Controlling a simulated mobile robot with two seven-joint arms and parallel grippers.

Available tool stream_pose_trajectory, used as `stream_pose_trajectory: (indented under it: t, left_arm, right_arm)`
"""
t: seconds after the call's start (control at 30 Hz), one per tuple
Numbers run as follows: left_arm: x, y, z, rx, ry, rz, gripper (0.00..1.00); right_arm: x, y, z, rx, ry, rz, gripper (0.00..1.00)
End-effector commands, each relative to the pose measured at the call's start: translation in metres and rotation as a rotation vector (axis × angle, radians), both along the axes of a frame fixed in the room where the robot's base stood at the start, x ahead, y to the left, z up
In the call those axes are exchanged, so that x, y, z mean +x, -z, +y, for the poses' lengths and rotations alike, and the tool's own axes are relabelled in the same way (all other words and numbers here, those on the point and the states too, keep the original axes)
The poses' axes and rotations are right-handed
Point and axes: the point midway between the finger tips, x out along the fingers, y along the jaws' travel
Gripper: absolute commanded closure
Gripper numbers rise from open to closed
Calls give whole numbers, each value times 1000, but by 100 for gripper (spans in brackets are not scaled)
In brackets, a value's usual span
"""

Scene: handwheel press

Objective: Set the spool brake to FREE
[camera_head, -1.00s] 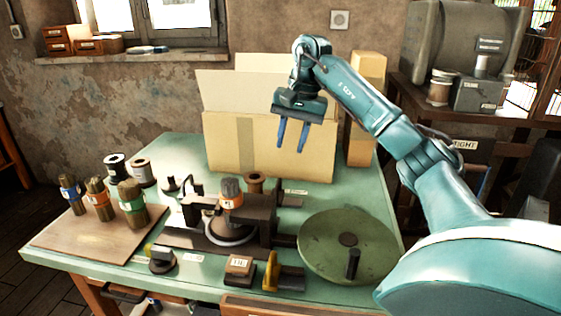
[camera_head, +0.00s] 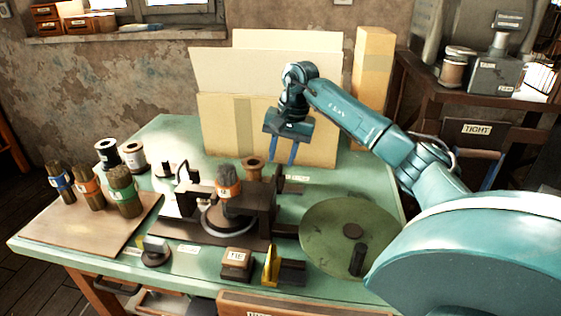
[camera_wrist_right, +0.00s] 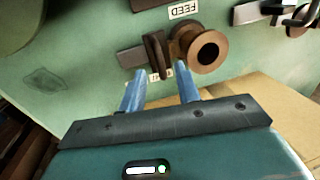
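A brown spool (camera_head: 253,168) stands at the back of the bench, behind the press; it is larger in the right wrist view (camera_wrist_right: 205,50). Beside it is a dark upright lever (camera_wrist_right: 156,55) on a grey strip, which looks like the spool brake. A small white label (camera_wrist_right: 160,74) by the lever is partly covered by my fingers and I cannot read it. My right gripper (camera_head: 283,152) is open and empty, above the bench near the spool. In the wrist view its two blue fingers (camera_wrist_right: 160,80) point toward the lever, apparently without touching. My left gripper is out of view.
A cardboard box (camera_head: 266,125) stands close behind my right gripper. The press (camera_head: 235,215), with a round green handwheel (camera_head: 350,235), fills the front. Brush bundles (camera_head: 125,190) stand on a board at the left. A FEED label (camera_wrist_right: 183,11) is near the spool.

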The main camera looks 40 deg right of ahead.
Motion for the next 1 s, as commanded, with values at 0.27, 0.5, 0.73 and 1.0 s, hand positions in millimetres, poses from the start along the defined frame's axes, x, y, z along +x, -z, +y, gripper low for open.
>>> stream_pose_trajectory:
  t: [0.27, 0.5, 0.73, 1.0]
  left_arm:
    - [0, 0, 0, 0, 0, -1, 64]
    - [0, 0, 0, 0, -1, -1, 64]
    - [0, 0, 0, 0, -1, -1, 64]
    - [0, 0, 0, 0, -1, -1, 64]
  right_arm:
    - [4, 22, 3, 1, 0, -1, 67]
    - [4, 22, 3, 0, 0, -1, 67]
    - [4, 22, 3, 0, 1, -1, 85]
    - [4, 22, 3, 0, 1, -1, 100]
